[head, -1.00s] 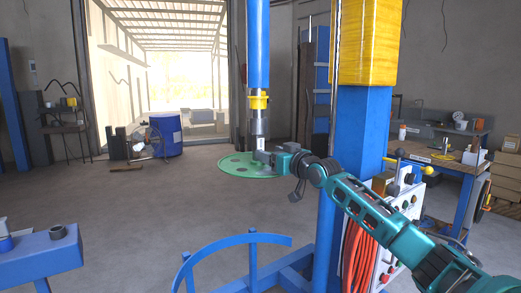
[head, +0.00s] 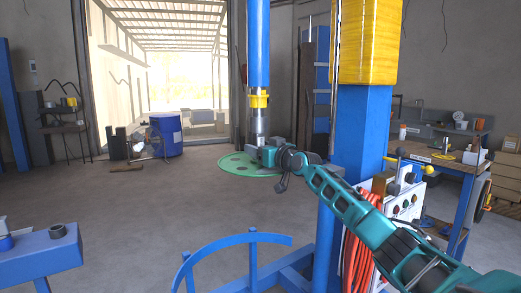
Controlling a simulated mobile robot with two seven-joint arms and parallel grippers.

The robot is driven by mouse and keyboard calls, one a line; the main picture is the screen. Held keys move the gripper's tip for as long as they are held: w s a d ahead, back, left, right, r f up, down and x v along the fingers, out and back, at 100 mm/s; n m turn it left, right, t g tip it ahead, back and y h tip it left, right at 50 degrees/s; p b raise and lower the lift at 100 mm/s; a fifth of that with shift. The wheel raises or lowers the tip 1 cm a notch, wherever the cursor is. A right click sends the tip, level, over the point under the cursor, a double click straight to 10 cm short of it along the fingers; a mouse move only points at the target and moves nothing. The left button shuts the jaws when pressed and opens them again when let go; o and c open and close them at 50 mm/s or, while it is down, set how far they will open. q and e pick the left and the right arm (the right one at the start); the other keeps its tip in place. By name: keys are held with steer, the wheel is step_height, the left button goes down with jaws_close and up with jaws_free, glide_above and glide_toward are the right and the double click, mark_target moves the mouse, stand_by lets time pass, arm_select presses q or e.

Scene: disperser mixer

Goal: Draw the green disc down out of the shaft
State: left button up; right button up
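The green disc (head: 237,163) is a flat round plate with several holes, lying level below the mixer shaft. The shaft (head: 258,122) is a grey steel piece hanging under a yellow collar (head: 258,99) and a blue column. My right gripper (head: 262,156) is at the middle of the disc, just under the shaft's lower end. It covers the disc's hub and part of its right side. Its fingers are too small and overlapped to tell whether they are shut on the hub. My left gripper is not in view.
A blue curved guard rail (head: 240,239) stands below the disc. The blue mixer post (head: 362,130) and a control box with red hoses (head: 357,255) are to the right. A blue bracket (head: 40,254) is at left. A workbench (head: 450,165) stands at far right.

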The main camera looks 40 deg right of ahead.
jaws_close()
stand_by(0.3)
stand_by(0.3)
stand_by(0.6)
stand_by(0.8)
steer(key=shift+r, duration=0.25)
steer(key=shift+f, duration=0.4)
steer(key=shift+d+f+b, duration=0.1)
steer(key=shift+f+b, duration=0.15)
steer(key=shift+b, duration=0.4)
stand_by(1.5)
steer(key=shift+f+b, duration=1.7)
steer(key=shift+f, duration=0.05)
stand_by(0.5)
